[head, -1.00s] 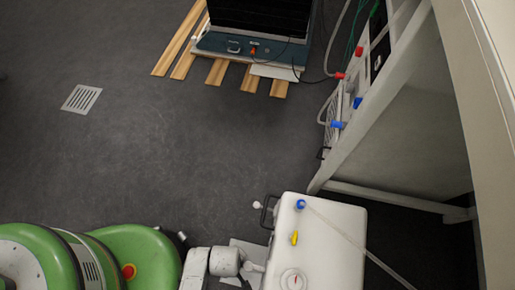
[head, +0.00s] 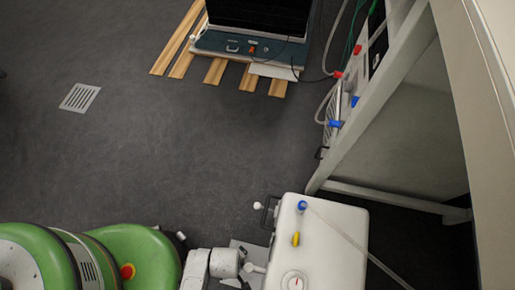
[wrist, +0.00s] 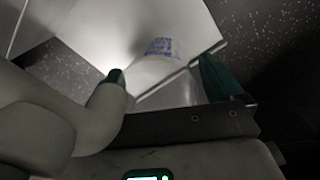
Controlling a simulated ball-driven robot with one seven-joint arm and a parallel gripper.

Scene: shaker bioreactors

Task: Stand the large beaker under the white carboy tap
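The white carboy (head: 335,235) stands at the bottom of the head view, with a blue fitting and a yellow piece on top. A small white knob (head: 257,205), perhaps its tap, sticks out at its left side. In the wrist view a pale translucent beaker (wrist: 168,72) with blue print lies between the two green-tipped fingers of my gripper (wrist: 160,80). The fingers sit against both its sides and appear shut on it. Its base and exact tilt are hard to make out. In the head view the beaker and my fingers are hidden near the carboy.
White panels (wrist: 90,28) rise close behind the beaker in the wrist view. A dark unit (head: 262,20) on wooden slats is at the back. The grey floor (head: 170,150) between is clear, with a drain grate (head: 80,97).

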